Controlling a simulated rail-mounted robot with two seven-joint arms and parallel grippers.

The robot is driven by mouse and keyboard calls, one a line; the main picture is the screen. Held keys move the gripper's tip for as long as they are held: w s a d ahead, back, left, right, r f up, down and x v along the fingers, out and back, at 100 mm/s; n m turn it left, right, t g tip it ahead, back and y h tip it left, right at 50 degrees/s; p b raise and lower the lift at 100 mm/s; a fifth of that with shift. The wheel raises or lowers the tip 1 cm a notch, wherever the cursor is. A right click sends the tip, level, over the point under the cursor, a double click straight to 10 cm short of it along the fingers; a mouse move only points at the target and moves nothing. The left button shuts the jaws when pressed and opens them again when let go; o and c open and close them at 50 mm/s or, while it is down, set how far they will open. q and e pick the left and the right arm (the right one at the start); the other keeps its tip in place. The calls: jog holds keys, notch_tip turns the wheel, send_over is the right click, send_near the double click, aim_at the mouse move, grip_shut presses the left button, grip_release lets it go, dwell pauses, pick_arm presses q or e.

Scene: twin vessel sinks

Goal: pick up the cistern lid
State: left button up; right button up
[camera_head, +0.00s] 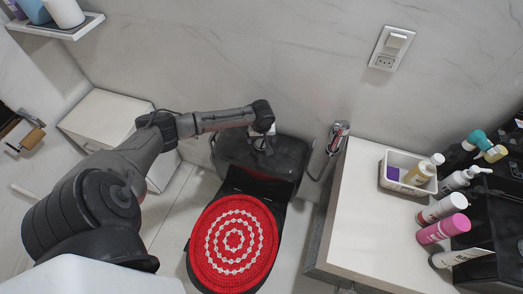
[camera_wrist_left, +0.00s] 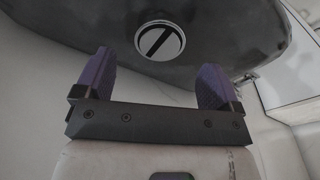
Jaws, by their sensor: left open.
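The cistern lid (camera_head: 285,155) is the dark, glossy top of the black toilet's tank against the back wall in the head view. In the left wrist view the dark lid (camera_wrist_left: 220,45) fills the top, with a round flush button (camera_wrist_left: 160,41) in it. My left gripper (camera_head: 263,146) is over the lid near its middle. Its two purple fingers (camera_wrist_left: 154,85) are apart with nothing between them, pointing towards the lid near the button. I cannot tell whether they touch it. My right gripper is not in view.
The toilet seat has a red and white round cover (camera_head: 233,243). A white counter (camera_head: 372,215) on the right holds a tray (camera_head: 407,173) and several bottles. A bidet sprayer (camera_head: 338,137) hangs right of the cistern. A white cabinet (camera_head: 105,117) stands at left.

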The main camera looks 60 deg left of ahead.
aim_at(261, 144)
pick_arm(q)
jog(key=f+b, duration=0.1)
jog(key=f, duration=0.1)
jog(key=f+b, duration=0.1)
jog(key=f, duration=0.1)
jog(key=shift+w+a+f, duration=0.1)
jog(key=shift+a+f, duration=0.1)
jog(key=shift+f, duration=0.1)
jog(key=c, duration=1.5)
jog(key=shift+c, duration=0.8)
grip_shut()
jog(key=shift+r, duration=0.15)
